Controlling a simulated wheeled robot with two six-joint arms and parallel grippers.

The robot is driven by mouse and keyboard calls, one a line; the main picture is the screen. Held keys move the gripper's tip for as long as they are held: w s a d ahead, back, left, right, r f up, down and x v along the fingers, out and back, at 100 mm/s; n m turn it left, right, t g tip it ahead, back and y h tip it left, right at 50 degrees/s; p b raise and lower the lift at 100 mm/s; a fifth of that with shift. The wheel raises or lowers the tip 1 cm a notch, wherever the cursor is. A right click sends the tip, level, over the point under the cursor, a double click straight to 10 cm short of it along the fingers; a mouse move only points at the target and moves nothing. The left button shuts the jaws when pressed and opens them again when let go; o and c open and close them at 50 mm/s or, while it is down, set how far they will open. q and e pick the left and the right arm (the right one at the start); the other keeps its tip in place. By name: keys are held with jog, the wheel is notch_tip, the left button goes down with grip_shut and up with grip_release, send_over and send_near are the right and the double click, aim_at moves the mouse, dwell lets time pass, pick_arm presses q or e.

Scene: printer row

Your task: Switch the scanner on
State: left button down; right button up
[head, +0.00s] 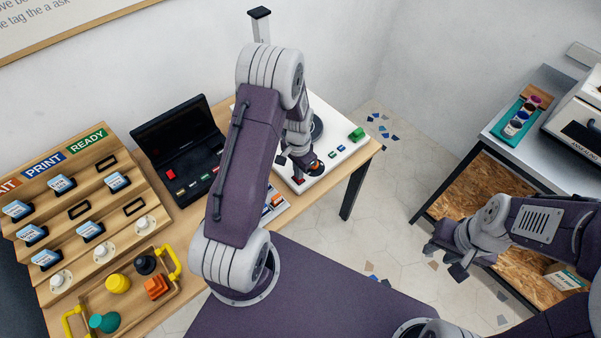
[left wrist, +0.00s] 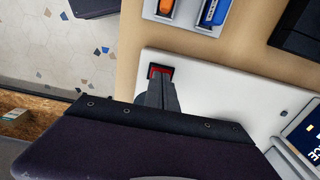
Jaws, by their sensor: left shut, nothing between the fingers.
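A white device base (head: 344,150), which looks like the scanner, lies at the right end of the wooden table. It bears a green block and small coloured buttons, and is partly hidden by my left arm. A red switch in a dark frame (left wrist: 160,70) sits near its edge in the left wrist view. My left gripper (head: 297,177) is shut and empty, pointing down at the base. In the left wrist view its fingertips (left wrist: 161,84) are at the red switch and cover its lower part; I cannot tell whether they touch. My right gripper (head: 444,262) is open and empty over the floor.
A black case with buttons (head: 195,170) stands left of my left arm. A wooden rack (head: 85,200) with cards and a tray with yellow handles (head: 120,300) are further left. A grey bench (head: 530,100) with a machine stands at the right. Floor lies between.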

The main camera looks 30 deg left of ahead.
aim_at(301, 181)
pick_arm(q)
jog(key=shift+d, duration=0.1)
notch_tip(301, 181, up, 5)
jog(key=p, duration=0.4)
jog(key=shift+w+f, duration=0.15)
jog(key=shift+f, duration=0.05)
notch_tip(301, 181, up, 10)
jog(key=shift+s+f, duration=0.2)
jog(key=shift+f, duration=0.05)
jog(key=shift+w, duration=0.1)
jog(key=d+p, duration=0.1)
jog(key=p, duration=0.7)
jog(key=shift+s+f+p, duration=0.15)
jog(key=shift+s+p, duration=0.2)
jog(key=shift+s, duration=0.05)
